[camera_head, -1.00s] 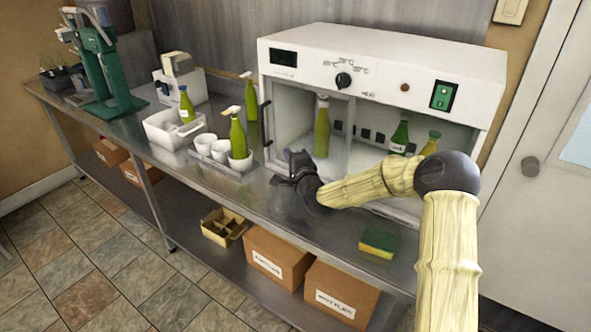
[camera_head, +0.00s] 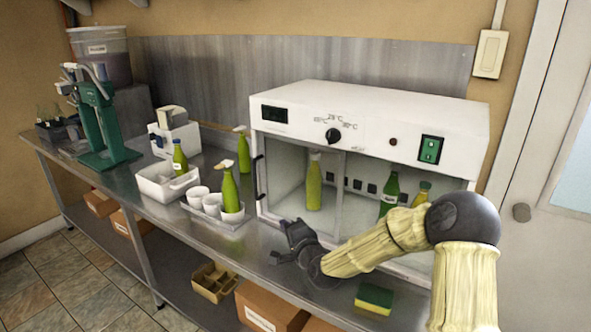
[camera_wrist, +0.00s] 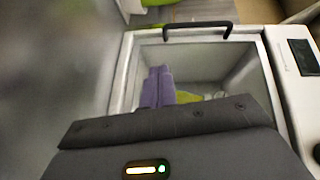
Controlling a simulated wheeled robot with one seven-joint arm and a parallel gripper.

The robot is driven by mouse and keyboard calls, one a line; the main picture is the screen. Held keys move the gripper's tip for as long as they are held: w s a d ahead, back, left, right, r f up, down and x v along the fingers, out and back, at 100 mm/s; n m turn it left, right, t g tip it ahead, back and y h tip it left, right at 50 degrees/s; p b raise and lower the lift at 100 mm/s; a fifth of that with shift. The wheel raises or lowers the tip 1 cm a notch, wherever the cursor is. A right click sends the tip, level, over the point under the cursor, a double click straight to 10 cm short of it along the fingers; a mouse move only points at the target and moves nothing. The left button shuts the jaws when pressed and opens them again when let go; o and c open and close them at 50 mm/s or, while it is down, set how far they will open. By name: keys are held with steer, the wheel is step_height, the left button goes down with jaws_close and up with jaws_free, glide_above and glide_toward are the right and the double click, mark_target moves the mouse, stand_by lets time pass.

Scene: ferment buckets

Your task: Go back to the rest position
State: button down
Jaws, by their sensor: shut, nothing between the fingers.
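My gripper (camera_head: 284,245) is in front of the white incubator (camera_head: 372,114), over the front part of the steel counter. Its fingers also show in the wrist view (camera_wrist: 158,88) as purple pads close together, with nothing held between them. The incubator's open-looking left chamber holds a green spray bottle (camera_head: 314,182). Two more green bottles (camera_head: 390,193) stand in its right part, partly hidden behind my arm. In the wrist view the incubator's window frame and dark handle (camera_wrist: 197,27) lie beyond the fingers.
A tray with white cups (camera_head: 211,205) and a green spray bottle (camera_head: 229,188) stands left of the gripper. A white bin (camera_head: 167,186) with a bottle is further left. A sponge (camera_head: 374,297) lies at the counter's front. Cardboard boxes (camera_head: 268,307) sit on the lower shelf.

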steer(key=s+d+r+n+g+h+p, duration=0.2)
steer(key=s+d, duration=0.4)
steer(key=s, duration=0.4)
steer(key=s+d+r+n+g+h+p, duration=0.2)
steer(key=s+d+n+g+h+p, duration=0.1)
steer(key=s, duration=0.8)
steer(key=s+d+r+n+g+h+p, duration=0.2)
steer(key=s+d+n+g+p, duration=0.3)
steer(key=s+d, duration=0.5)
steer(key=shift+s+d+n+g+h, duration=0.15)
steer(key=shift+s+n+g+h, duration=0.25)
steer(key=shift+g, duration=0.7)
steer(key=shift+w, duration=0.2)
